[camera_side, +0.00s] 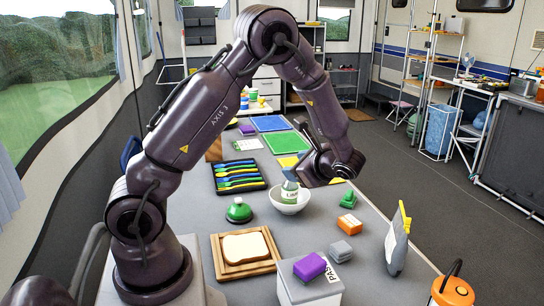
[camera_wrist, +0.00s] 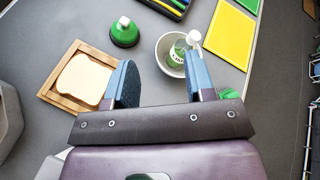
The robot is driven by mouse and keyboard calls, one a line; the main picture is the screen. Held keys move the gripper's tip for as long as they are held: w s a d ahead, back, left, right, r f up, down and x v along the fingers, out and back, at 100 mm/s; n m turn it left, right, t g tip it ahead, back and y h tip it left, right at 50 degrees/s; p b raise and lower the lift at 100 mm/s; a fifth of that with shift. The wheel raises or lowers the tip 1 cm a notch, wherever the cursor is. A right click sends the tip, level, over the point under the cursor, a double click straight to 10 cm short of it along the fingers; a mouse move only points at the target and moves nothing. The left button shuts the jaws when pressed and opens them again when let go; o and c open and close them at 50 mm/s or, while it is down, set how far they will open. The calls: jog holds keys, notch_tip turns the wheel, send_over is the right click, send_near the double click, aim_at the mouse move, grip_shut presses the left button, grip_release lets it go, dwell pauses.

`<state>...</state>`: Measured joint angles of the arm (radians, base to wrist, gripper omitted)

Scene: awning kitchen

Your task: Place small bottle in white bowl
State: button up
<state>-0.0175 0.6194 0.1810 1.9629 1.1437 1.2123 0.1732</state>
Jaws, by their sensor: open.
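The small bottle (camera_side: 289,191), green and white with a label, stands in the white bowl (camera_side: 291,208), its lower part hidden by the bowl's rim. In the wrist view the bottle (camera_wrist: 178,52) leans toward the bowl's right side, its white cap near the rim of the bowl (camera_wrist: 162,62). My gripper (camera_wrist: 160,58) is open, with its two blue fingers apart and nothing held between them. The right finger overlaps the bowl's right edge in the wrist view. The gap between fingers and bottle is hard to judge.
A green bell-like object (camera_side: 239,211) stands left of the bowl. A bread slice on a wooden board (camera_side: 226,267) lies in front. A black tray (camera_side: 222,187) of utensils is behind left. Orange (camera_side: 348,225) and green (camera_side: 348,199) small items sit right.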

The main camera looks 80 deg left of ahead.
jog(key=s+d+r+n+t+h, duration=0.4)
jog(key=s+d+r+h, duration=0.2)
jog(key=d, duration=0.4)
jog(key=s+d+r+n+t+h, duration=0.5)
jog(key=s+d+r+h, duration=0.1)
jog(key=d, duration=0.5)
notch_tip(320, 180, up, 2)
jog(key=shift+s+t+h, duration=0.3)
jog(key=shift+s, duration=0.15)
